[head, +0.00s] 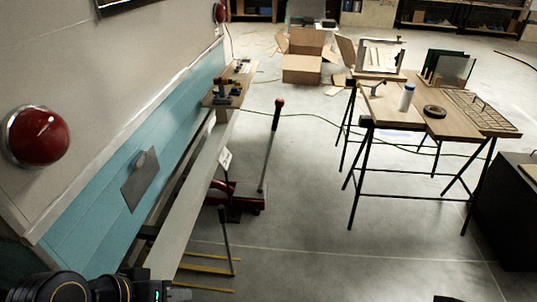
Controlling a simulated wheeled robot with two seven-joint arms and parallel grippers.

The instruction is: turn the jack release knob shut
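A red floor jack (247,204) stands on the concrete floor beside the camper, partly hidden by the long pale beam. I cannot make out which part is the release knob at this size. My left gripper (158,290) is at the bottom left edge, well apart from the jack and nearer to me. Its fingers are cut off or too dark to tell open from shut. My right gripper is not clearly in view.
The camper's blue and cream side (124,180) with a red lamp (38,136) runs along the left. A pale beam (196,200) juts out between my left arm and the jack. A trestle table (386,112) stands right. The floor between is clear.

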